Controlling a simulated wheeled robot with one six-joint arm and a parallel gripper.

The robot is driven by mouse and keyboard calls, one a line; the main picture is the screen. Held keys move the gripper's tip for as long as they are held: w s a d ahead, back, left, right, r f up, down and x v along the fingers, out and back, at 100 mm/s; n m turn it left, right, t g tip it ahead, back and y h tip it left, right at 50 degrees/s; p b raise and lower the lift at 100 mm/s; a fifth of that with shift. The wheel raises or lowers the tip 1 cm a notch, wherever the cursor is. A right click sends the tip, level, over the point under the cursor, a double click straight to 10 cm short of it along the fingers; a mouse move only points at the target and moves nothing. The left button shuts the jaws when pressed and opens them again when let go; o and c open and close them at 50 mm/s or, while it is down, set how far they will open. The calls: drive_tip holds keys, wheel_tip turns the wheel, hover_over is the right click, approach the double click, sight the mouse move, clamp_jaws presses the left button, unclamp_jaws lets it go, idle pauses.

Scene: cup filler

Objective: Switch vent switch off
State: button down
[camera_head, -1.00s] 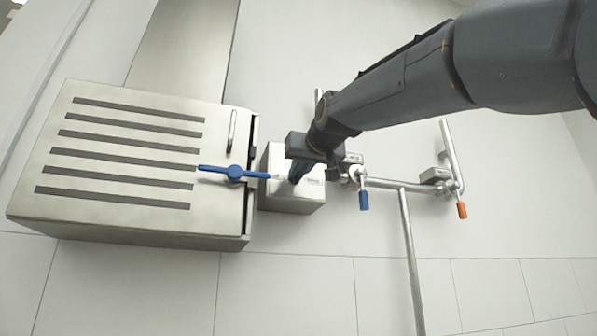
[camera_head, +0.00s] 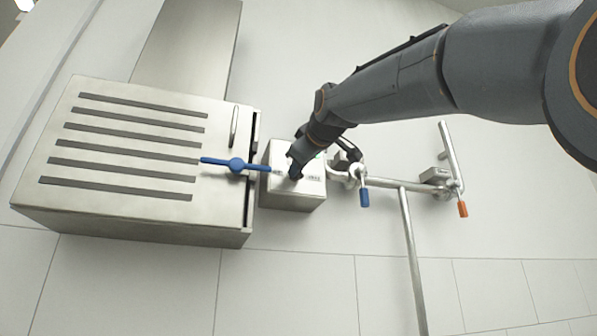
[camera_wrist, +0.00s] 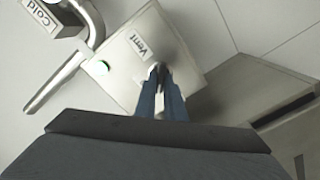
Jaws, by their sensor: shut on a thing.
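The vent switch box (camera_head: 292,200) is a pale metal box on the wall, just right of the large slatted cabinet. In the wrist view the box (camera_wrist: 187,40) carries a "Vent" label (camera_wrist: 138,45) and a lit green indicator (camera_wrist: 98,68). My gripper (camera_head: 294,172) is at the front face of the box. In the wrist view my gripper's blue fingers (camera_wrist: 160,72) are close together on the small vent switch. The fingertips hide most of the switch, so its exact position is hard to tell.
The slatted metal cabinet (camera_head: 222,205) with a blue lever handle (camera_head: 236,165) stands close left. Right of the box are pipes (camera_head: 408,240) with a blue-handled valve (camera_head: 364,198) and an orange-handled valve (camera_head: 462,209). The wall below is clear.

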drive_tip(key=n+b, duration=0.1)
drive_tip(key=n, duration=0.7)
drive_tip(key=shift+f+n+b, duration=0.2)
drive_tip(key=shift+n+b, duration=0.1)
drive_tip(key=shift+b, duration=0.05)
idle(0.4)
drive_tip(key=c, duration=1.8)
unclamp_jaws()
drive_tip(key=shift+c, duration=0.2)
drive_tip(key=b+v, duration=0.3)
drive_tip(key=v, duration=0.5)
drive_tip(key=shift+w, duration=0.1)
